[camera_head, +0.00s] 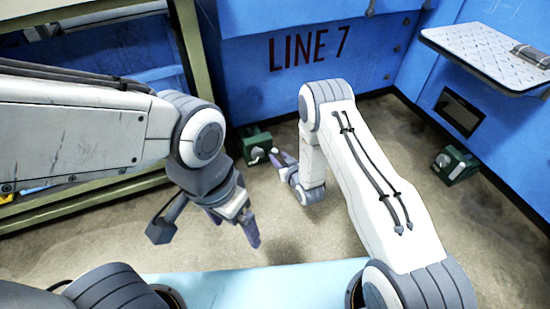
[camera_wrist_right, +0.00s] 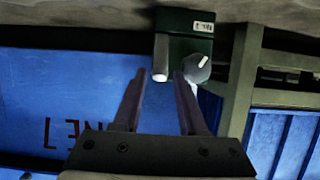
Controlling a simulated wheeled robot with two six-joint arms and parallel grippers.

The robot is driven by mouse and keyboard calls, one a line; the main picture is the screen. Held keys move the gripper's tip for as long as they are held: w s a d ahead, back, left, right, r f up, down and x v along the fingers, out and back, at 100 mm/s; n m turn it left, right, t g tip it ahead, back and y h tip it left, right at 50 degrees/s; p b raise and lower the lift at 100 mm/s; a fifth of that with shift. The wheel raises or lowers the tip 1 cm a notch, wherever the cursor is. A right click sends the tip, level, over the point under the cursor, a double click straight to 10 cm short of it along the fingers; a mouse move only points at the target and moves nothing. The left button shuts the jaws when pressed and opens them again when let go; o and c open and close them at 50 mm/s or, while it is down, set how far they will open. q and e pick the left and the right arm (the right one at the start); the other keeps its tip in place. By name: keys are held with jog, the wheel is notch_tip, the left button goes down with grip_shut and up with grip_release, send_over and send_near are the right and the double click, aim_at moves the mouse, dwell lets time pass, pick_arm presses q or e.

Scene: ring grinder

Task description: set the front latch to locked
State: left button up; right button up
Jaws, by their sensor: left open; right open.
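A small dark green box (camera_head: 256,140) with a pale knob (camera_head: 257,153) stands on the floor by the blue wall in the head view. In the right wrist view the same green box (camera_wrist_right: 183,48) shows a grey round knob (camera_wrist_right: 197,68) with a white mark, a white-ended cylinder (camera_wrist_right: 160,74) and a small label too small to read. My right gripper (camera_head: 277,155) is open just in front of this box; its fingers (camera_wrist_right: 161,74) point at it, with nothing held between them. I cannot tell whether they touch it. My left gripper (camera_head: 232,230) is open and empty, above the floor.
A second green box (camera_head: 454,165) with a grey knob stands by the right blue wall. A metal shelf (camera_head: 490,52) juts out at upper right. A green frame (camera_head: 190,50) stands at left. A light blue surface (camera_head: 265,288) lies in front; sandy floor is open between.

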aim_at(275, 153)
jog(key=b+x, duration=0.2)
jog(key=x, duration=0.2)
jog(key=shift+f, duration=0.15)
jog(key=shift+w+a, duration=0.2)
jog(key=shift+w, duration=0.2)
pick_arm(q)
notch_tip(275, 153, down, 4)
jog(key=shift+r, duration=0.25)
pick_arm(e)
grip_shut()
jog(key=shift+s, duration=0.1)
dwell(0.4)
